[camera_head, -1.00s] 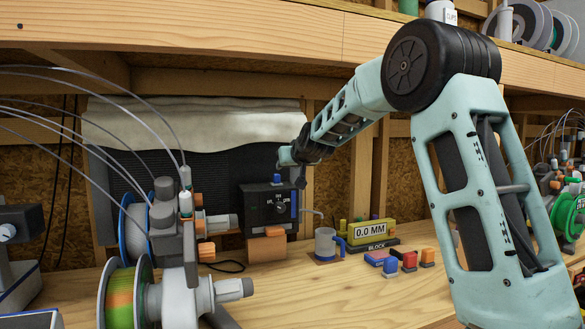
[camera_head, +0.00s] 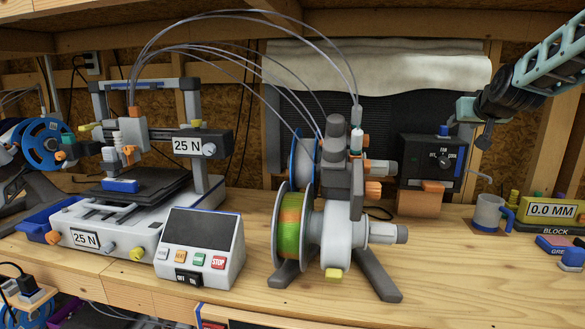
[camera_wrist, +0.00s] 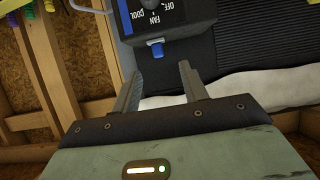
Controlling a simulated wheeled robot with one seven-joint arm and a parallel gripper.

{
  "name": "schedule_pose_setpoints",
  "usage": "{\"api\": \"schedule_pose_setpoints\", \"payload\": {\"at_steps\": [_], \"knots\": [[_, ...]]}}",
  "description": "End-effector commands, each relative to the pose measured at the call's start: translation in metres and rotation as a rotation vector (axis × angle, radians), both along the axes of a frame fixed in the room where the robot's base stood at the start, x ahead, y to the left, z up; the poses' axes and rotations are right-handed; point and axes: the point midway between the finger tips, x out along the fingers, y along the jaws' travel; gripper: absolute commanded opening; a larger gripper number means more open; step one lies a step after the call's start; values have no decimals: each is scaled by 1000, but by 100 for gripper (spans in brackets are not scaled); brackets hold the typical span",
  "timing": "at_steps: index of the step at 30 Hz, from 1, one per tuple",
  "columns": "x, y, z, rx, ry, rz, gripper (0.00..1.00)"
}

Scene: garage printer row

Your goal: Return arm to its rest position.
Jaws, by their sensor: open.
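My gripper (camera_wrist: 163,92) shows in the wrist view with its two grey fingers spread apart and nothing between them. A black fan control box (camera_wrist: 165,18) with a blue tab is just beyond the fingertips, apart from them as far as I can tell. In the head view my arm comes in from the upper right, and the gripper end (camera_head: 482,118) hangs in the air by the control box (camera_head: 432,160). The fingers are small and partly hidden there.
A printer (camera_head: 140,215) labelled 25 N, a button panel (camera_head: 200,245) and a spool holder (camera_head: 340,235) stand on the wooden bench (camera_head: 450,285). A grey mug (camera_head: 488,213) and a 0.0 MM block (camera_head: 553,210) are at right. Wooden shelf above; bare bench at front right.

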Motion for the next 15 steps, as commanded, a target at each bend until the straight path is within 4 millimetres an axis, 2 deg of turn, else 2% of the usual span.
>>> {"api": "schedule_pose_setpoints", "payload": {"at_steps": [5,9,15], "knots": [[-52,62,-77,55,215,85,44],[-118,109,-141,92,418,148,44],[-217,151,-207,115,672,208,44]]}}
